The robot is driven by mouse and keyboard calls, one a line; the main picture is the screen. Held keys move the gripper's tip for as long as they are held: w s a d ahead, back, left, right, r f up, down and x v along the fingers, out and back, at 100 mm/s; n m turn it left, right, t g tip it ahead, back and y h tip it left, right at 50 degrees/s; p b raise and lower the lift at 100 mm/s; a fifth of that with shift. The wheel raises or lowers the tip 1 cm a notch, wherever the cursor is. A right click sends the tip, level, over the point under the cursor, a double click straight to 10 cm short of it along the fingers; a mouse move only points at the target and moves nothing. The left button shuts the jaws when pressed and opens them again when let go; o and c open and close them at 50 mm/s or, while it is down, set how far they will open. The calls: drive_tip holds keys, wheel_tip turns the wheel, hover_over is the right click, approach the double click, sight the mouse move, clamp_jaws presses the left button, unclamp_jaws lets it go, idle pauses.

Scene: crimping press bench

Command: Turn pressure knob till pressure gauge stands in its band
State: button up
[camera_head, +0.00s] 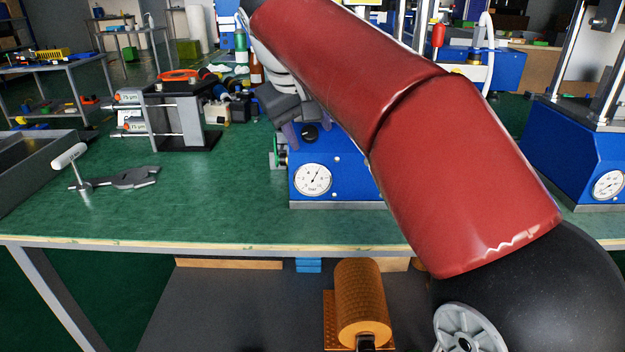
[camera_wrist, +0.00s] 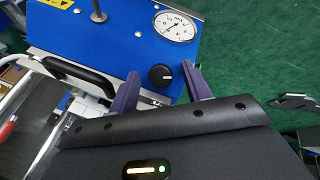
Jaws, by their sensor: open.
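The black pressure knob (camera_head: 310,134) sits on the front of the blue press (camera_head: 345,186). It also shows in the wrist view (camera_wrist: 160,76), with a white pointer mark. The round white pressure gauge (camera_head: 312,180) is below the knob in the head view; it also shows in the wrist view (camera_wrist: 175,26). Its needle points up and slightly right in the head view; I cannot make out a band. My gripper (camera_wrist: 162,72) is open, its two purple fingers on either side of the knob with visible gaps. Most of the press is hidden behind my red arm.
A second blue press with a gauge (camera_head: 608,184) stands at the right. On the green bench are a grey fixture (camera_head: 180,120), a wrench-like tool (camera_head: 125,179) and a grey tray (camera_head: 35,165).

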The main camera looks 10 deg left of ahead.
drive_tip(key=v, duration=0.6)
drive_tip(key=shift+f, duration=0.1)
idle(0.3)
